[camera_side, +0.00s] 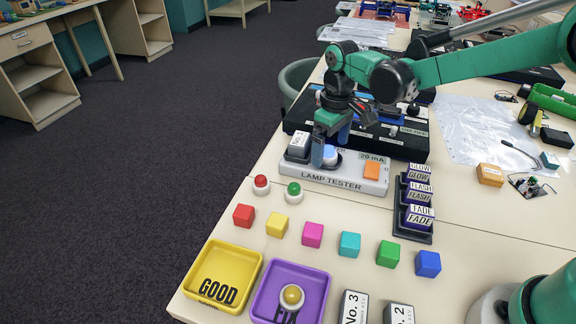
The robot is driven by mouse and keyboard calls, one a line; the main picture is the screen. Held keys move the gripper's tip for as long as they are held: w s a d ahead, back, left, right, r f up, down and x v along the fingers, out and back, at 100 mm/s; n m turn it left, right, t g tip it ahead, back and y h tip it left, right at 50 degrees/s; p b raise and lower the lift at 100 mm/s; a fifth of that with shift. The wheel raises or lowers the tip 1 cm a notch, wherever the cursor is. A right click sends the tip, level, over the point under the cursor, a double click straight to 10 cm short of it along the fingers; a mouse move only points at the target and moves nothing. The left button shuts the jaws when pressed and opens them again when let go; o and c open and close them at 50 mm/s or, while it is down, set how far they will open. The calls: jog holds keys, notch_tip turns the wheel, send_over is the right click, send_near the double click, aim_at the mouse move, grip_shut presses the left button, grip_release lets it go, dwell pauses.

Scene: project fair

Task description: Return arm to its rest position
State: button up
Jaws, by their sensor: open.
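My gripper (331,150) points down over the lamp tester (346,182), a white box lettered "LAMP TESTER". Its jaws are open, with blue-grey fingers on either side of a pale, bluish-white round part (331,157) on the tester. I cannot tell whether a finger touches it. My green and dark arm reaches in from the right, bent down at the wrist.
In front lie a yellow "GOOD" tray (224,251), a purple tray (323,281) holding a yellow-topped lamp (292,296), a row of coloured cubes, and red (261,182) and green (293,190) lamps. A black rack of labelled blocks (414,227) stands right. A dark panel (405,143) lies behind.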

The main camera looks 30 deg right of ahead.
jog(key=shift+r, duration=3.05)
jog(key=shift+s+d+r, duration=0.15)
jog(key=shift+s+r, duration=0.1)
jog(key=shift+r, duration=0.05)
jog(key=s+d+r+m+t, duration=0.1)
jog(key=s+d+m+t, duration=0.1)
jog(key=s, duration=0.4)
jog(key=s+d+m+t, duration=0.2)
jog(key=s+t, duration=0.3)
jog(key=s, duration=0.2)
jog(key=shift+d+r+m, duration=0.3)
jog(key=shift+r, duration=0.1)
